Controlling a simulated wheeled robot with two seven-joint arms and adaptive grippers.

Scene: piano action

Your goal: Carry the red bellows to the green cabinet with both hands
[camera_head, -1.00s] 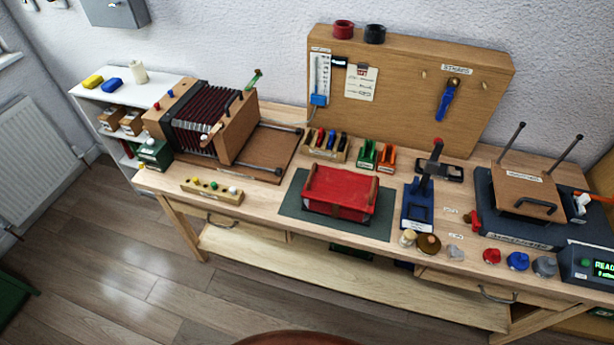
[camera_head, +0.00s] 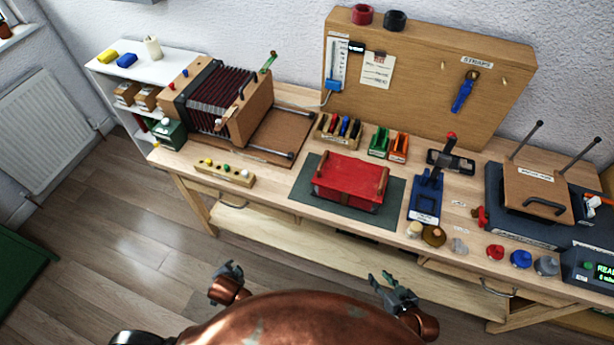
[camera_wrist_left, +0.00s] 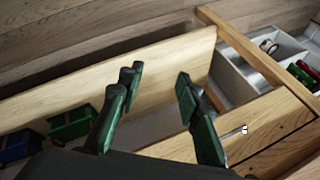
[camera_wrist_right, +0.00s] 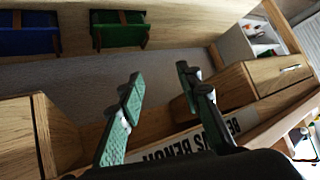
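The red bellows (camera_head: 350,182), a red box shape with wooden strips at its ends, lies on a dark green mat (camera_head: 302,190) on the workbench. The green cabinet (camera_head: 22,268) is probably the green block at the left edge, mostly cut off. My left gripper (camera_head: 229,270) is in front of the bench, low and left of the bellows, apart from it. My right gripper (camera_head: 394,287) is in front of the bench, right of the bellows. Both are open and empty in the left wrist view (camera_wrist_left: 157,84) and the right wrist view (camera_wrist_right: 161,82). Neither wrist view shows the bellows.
A blue stand (camera_head: 425,195) is close right of the mat. A yellow-pegged block (camera_head: 225,173) and a large accordion (camera_head: 220,100) are to the left. Small knobs line the front right. Below, a shelf holds blue (camera_wrist_right: 28,35) and green boxes (camera_wrist_right: 118,30). Floor (camera_head: 130,240) lies open toward the cabinet.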

